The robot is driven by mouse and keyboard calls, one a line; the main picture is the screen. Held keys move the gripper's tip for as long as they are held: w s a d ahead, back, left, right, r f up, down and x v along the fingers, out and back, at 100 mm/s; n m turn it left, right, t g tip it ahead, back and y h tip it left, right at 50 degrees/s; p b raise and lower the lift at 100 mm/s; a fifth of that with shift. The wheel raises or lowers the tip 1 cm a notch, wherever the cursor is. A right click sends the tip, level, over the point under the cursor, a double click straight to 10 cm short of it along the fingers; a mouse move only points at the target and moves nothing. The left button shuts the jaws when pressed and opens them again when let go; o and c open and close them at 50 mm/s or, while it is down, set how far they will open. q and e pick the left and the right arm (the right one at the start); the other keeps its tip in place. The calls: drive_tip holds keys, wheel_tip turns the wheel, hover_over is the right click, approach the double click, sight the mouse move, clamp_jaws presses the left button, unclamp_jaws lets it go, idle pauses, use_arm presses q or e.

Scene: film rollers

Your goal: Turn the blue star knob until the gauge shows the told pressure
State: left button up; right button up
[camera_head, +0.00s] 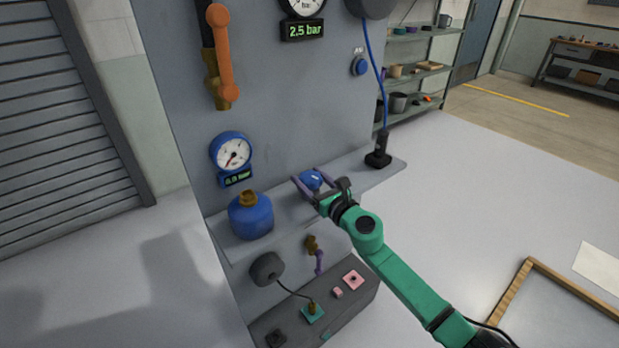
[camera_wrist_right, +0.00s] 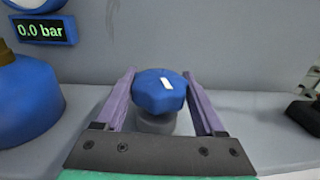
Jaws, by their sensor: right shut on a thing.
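The blue star knob (camera_wrist_right: 158,92) sits on a grey stem in the right wrist view, with a white mark on its top. It also shows in the head view (camera_head: 311,179), at the panel's ledge. My right gripper (camera_head: 312,187) has its purple fingers on both sides of the knob and is shut on it. The blue-rimmed gauge (camera_head: 232,153) is left of the knob on the panel. Its display (camera_wrist_right: 43,32) reads 0.0 bar in the right wrist view. A higher display (camera_head: 302,30) reads 2.5 bar under another dial. My left gripper is not in view.
A blue canister (camera_head: 251,217) stands on the ledge left of my right gripper. A black tool with a blue cable (camera_head: 378,153) stands to the right. An orange lever (camera_head: 220,50) is above the gauge. A grey control box (camera_head: 318,304) sits below the ledge.

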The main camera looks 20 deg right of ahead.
drive_tip(key=shift+r+m+t+h+p, duration=0.2)
drive_tip(key=shift+m+h+p, duration=0.5)
drive_tip(key=shift+h+p, duration=0.35)
drive_tip(key=shift+r+m+t+h+p, duration=0.1)
drive_tip(key=shift+m+t+h+p, duration=0.1)
drive_tip(key=shift+m+h+p, duration=0.7)
drive_tip(key=shift+f+h+p, duration=0.1)
drive_tip(key=shift+h+p, duration=0.35)
drive_tip(key=shift+h, duration=0.4)
drive_tip(key=m+h, duration=0.2)
drive_tip(key=h, duration=0.1)
drive_tip(key=shift+f+m+h+p, duration=0.2)
drive_tip(key=shift+m+h+p, duration=0.1)
drive_tip(key=shift+m, duration=0.1)
drive_tip(key=shift+m+g+h+b, duration=0.3)
drive_tip(key=shift+m+g+h, duration=0.7)
drive_tip(key=shift+h, duration=0.8)
drive_tip(key=shift+d+m, duration=0.1)
drive_tip(key=shift+m, duration=0.2)
drive_tip(key=o, duration=1.3)
drive_tip(key=shift+o, duration=0.2)
drive_tip(key=v, duration=1.4)
drive_tip(key=shift+s+a+f+b, duration=0.25)
drive_tip(key=shift+b, duration=0.15)
